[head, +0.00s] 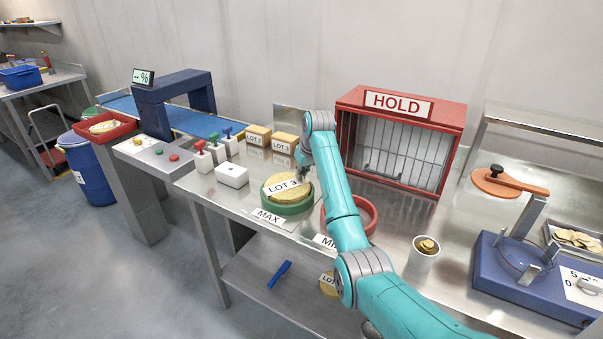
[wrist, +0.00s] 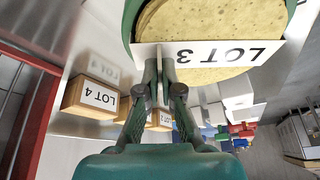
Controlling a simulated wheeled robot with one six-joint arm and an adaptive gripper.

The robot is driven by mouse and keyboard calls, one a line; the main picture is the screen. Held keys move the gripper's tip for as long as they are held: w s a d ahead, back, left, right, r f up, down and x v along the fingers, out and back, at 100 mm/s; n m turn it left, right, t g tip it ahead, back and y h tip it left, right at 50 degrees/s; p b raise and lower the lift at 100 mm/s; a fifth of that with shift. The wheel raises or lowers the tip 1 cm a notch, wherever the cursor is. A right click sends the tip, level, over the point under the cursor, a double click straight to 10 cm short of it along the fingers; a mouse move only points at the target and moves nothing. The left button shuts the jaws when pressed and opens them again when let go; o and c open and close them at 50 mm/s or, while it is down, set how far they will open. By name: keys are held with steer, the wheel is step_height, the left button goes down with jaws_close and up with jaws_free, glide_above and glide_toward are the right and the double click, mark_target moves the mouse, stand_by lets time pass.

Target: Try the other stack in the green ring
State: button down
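The yellow chip stack (head: 281,181) with a white LOT 3 tag (head: 288,186) sits in the green ring (head: 290,210), marked MAX. My gripper (head: 305,174) is low at the stack's right side. In the wrist view its fingertips (wrist: 160,62) are close together at one end of the tag (wrist: 222,54) and look shut on it; the exact contact is hidden. The stack (wrist: 210,20) and part of the green ring (wrist: 131,20) show behind the tag. Another yellow stack (head: 328,285) with a partly hidden LOT tag is on the lower shelf, partly behind my arm.
A red ring (head: 368,214) stands to the right, partly behind my arm. The red HOLD cage (head: 455,115) is behind it. Labelled blocks (head: 258,137), a white button box (head: 232,175) and a cup of chips (head: 425,254) stand on the bench.

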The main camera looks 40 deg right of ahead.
steer(key=shift+f, duration=0.55)
stand_by(0.5)
steer(key=c, duration=1.2)
jaws_free()
steer(key=shift+c, duration=0.2)
steer(key=v, duration=1.2)
